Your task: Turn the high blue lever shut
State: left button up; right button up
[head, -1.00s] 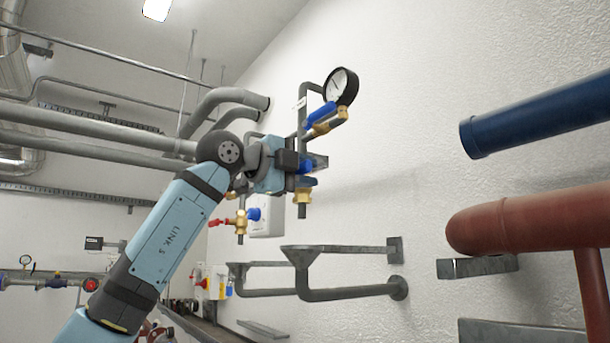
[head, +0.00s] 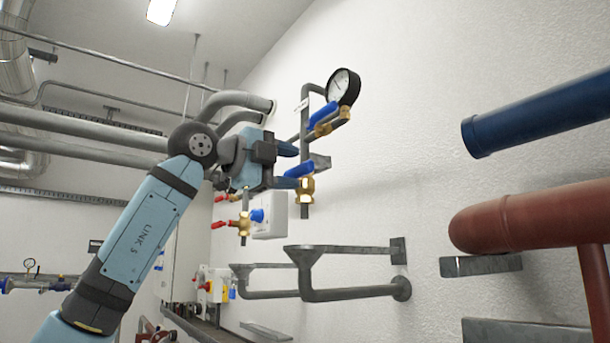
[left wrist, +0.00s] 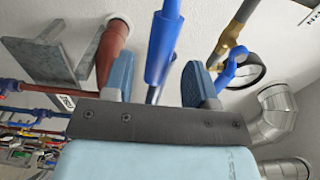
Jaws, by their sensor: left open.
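Two blue levers show in the head view. The upper blue lever (head: 322,115) slants across a brass valve just below the gauge; it also shows in the left wrist view (left wrist: 228,68), right of the fingers. The lower blue lever (head: 300,169) sits on a brass valve on the same pipe. My left gripper (head: 292,166) is open, level with the lower lever and below the upper one. Its two fingers show apart in the left wrist view (left wrist: 158,82). I cannot tell whether they touch the lower lever. My right gripper is not in view.
A round gauge (head: 343,87) stands above the upper lever. Below are a valve with red handles (head: 243,224), a white box (head: 278,222) and grey funnel pipes (head: 345,293). A blue pipe (head: 540,115) and a red pipe (head: 530,215) jut in from the right.

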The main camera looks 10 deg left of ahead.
pick_arm(q)
jog(key=b+v, duration=0.1)
jog(key=v, duration=0.8)
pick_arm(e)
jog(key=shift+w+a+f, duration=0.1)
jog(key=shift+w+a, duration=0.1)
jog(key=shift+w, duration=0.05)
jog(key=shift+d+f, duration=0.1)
